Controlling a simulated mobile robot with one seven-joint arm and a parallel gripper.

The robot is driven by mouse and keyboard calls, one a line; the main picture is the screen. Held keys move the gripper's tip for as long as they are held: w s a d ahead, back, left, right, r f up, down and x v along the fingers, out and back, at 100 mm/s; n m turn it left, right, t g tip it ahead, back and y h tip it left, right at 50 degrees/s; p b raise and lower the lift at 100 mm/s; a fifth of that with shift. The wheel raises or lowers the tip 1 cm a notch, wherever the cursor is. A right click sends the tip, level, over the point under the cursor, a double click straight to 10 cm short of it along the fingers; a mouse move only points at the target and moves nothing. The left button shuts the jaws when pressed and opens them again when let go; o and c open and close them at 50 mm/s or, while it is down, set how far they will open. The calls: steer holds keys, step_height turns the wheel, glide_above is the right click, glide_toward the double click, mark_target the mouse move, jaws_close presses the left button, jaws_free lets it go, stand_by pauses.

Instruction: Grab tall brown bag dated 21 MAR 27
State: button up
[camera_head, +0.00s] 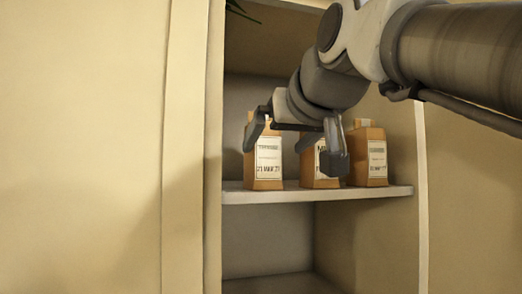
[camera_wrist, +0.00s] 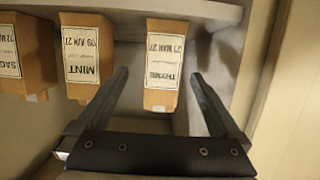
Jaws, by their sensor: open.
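Three tall brown bags with white labels stand upright in a row on a shelf. The head view's left bag (camera_head: 264,178) has a date that seems to read 21 MAR 27. The same bag appears upside down on the right in the wrist view (camera_wrist: 165,62), its name looking like THYME. My gripper (camera_head: 293,148) is open and empty in front of the shelf. In the wrist view its fingers (camera_wrist: 160,76) flank this bag, with gaps on both sides. I cannot tell how deep the bag sits between them. In the head view a finger partly covers the bag's top left.
The MINT bag (camera_wrist: 87,55), dated JUN 27, stands beside it and is partly hidden by a finger in the head view (camera_head: 311,180). A bag seeming to read SAGE (camera_wrist: 28,55) is beyond, also at the head view's right (camera_head: 368,160). The shelf board (camera_head: 300,195) is inside a cabinet with side walls.

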mark_target(262, 156)
steer(key=x, duration=0.2)
steer(key=p+x, duration=0.1)
steer(key=x, duration=0.2)
steer(key=p+x, duration=0.1)
steer(key=x, duration=0.1)
steer(key=shift+w+a, duration=0.2)
steer(key=shift+a, duration=0.15)
steer(key=c, duration=1.4)
steer(key=shift+c, duration=0.4)
steer(key=shift+r, duration=0.15)
